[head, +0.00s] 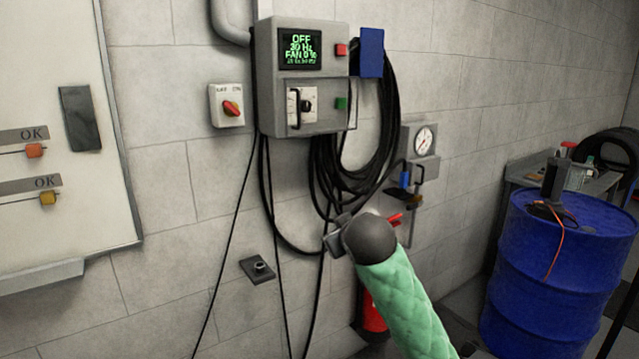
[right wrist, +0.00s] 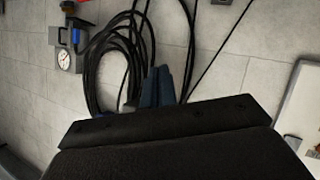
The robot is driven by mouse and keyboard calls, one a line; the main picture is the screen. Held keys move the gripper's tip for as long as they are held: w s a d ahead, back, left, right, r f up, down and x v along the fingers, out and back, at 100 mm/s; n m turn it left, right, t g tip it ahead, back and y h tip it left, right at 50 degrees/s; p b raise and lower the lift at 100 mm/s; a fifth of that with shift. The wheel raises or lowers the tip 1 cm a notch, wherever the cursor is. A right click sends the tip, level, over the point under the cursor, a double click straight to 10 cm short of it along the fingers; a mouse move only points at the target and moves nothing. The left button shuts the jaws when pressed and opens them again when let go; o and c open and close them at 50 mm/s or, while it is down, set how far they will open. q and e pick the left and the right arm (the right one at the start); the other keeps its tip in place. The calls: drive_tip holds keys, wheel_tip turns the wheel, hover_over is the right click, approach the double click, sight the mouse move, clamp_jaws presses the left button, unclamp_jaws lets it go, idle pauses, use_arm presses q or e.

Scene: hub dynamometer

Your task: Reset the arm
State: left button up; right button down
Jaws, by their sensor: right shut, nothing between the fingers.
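My right arm, in a green quilted sleeve, reaches in from the lower right of the head view. Its gripper (head: 338,238) is mostly hidden behind the dark round wrist, in front of the wall below the hanging black cables. In the right wrist view the blue fingers of the right gripper (right wrist: 158,88) are together with nothing between them, and the cable coil (right wrist: 115,55) shows beyond them. My left gripper is in neither view.
A grey control box (head: 300,75) shows OFF on its screen. A red rotary switch (head: 230,107) is to its left. A gauge panel (head: 424,140) hangs to the right. A blue drum (head: 545,275) stands at the right, and a whiteboard (head: 60,215) is at the left.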

drive_tip(key=s+d+f+m+g, duration=0.1)
drive_tip(key=s+d+f, duration=0.15)
drive_tip(key=f, duration=0.45)
drive_tip(key=s+d+f+m+g, duration=0.1)
drive_tip(key=s+d+f, duration=0.1)
drive_tip(key=s+f, duration=0.3)
drive_tip(key=s+d+f+m+g, duration=0.1)
drive_tip(key=s+d+f, duration=0.1)
drive_tip(key=f, duration=0.6)
drive_tip(key=s+d+f+m+g+h, duration=0.1)
drive_tip(key=s+d+f+g, duration=0.15)
drive_tip(key=s+f, duration=0.8)
drive_tip(key=s+d+f+g, duration=0.2)
drive_tip(key=s+f+g, duration=0.1)
drive_tip(key=s+f, duration=0.8)
drive_tip(key=s+f+g, duration=0.3)
drive_tip(key=s+f, duration=0.7)
drive_tip(key=s, duration=0.4)
drive_tip(key=shift+s+a+m, duration=0.15)
drive_tip(key=shift+s+m, duration=0.15)
drive_tip(key=shift+m, duration=0.1)
drive_tip(key=shift+w+a+r, duration=0.1)
